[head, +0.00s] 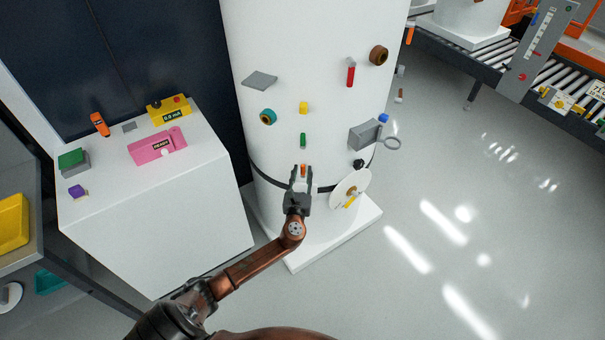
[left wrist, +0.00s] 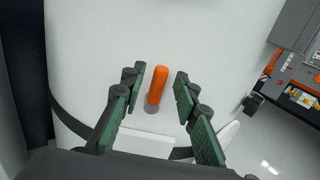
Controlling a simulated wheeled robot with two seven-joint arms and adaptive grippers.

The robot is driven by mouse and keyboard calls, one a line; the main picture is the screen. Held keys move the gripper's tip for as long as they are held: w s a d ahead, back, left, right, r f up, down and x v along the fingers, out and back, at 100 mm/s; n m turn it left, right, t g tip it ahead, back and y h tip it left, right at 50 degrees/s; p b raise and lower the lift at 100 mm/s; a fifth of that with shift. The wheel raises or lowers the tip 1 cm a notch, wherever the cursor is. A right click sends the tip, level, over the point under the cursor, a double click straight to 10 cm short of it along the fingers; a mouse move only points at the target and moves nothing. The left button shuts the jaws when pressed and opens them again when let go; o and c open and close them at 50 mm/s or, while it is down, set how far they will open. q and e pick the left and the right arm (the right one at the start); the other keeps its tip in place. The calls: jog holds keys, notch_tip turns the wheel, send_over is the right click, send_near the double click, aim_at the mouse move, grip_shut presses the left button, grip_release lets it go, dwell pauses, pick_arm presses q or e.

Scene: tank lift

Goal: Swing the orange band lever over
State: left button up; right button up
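The orange band lever (head: 303,170) is a short orange peg on the front of the white tank (head: 310,60), near the black band (head: 268,181). In the left wrist view the orange lever (left wrist: 157,86) stands between the two fingers, with a gap on each side. My left gripper (head: 301,174) is open around the lever, and its green-padded fingers show in the left wrist view (left wrist: 160,88). No contact with the lever is visible. My right gripper is not in view.
Several fittings stick out of the tank, among them a grey box with a ring (head: 366,135), a green peg (head: 303,140) and a white disc (head: 350,188). A white cabinet (head: 160,225) with small devices stands left. Open floor (head: 450,230) lies right.

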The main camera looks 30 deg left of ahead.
pick_arm(q)
grip_shut()
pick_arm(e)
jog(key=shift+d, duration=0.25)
